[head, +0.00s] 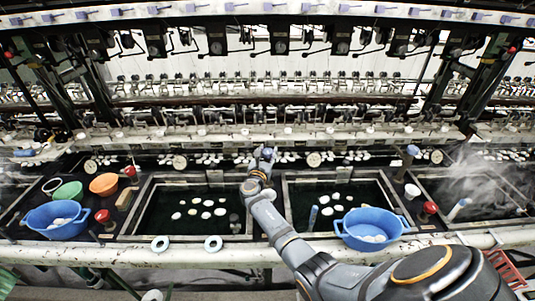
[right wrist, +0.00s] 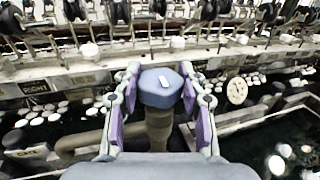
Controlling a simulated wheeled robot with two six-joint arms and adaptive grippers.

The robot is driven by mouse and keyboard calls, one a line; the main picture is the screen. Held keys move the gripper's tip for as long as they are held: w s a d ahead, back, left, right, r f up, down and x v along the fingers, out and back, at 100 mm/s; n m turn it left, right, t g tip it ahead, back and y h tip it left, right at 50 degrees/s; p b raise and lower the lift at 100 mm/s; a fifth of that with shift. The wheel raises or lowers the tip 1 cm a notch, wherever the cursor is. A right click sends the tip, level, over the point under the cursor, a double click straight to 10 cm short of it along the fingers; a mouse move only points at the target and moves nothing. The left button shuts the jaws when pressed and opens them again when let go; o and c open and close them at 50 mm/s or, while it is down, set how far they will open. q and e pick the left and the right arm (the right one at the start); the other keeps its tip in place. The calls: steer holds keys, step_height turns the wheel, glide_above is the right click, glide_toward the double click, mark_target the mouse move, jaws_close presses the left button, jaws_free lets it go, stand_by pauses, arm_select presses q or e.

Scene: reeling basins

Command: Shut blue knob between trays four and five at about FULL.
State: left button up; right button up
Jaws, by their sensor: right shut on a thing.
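The blue knob (right wrist: 160,88) stands on a dark stem between my right gripper's fingers in the right wrist view. It has a short pale mark on its top. My right gripper (right wrist: 159,78) is shut on it, with one purple-padded finger on each side. In the head view the knob (head: 267,153) shows small at the end of my right arm, above the divider between two water trays, the left tray (head: 150,190) and the right tray (head: 290,205). My left gripper is not in view.
Another blue knob (head: 413,150) stands farther right. Blue basins (head: 45,222) and (head: 355,240) sit at the front, with red knobs (head: 103,216) and (head: 430,208) nearby. White cocoons float in the trays. Reeling machinery (head: 280,110) runs along the back. Steam rises at right.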

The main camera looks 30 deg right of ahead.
steer(key=o, duration=1.2)
steer(key=v, duration=1.2)
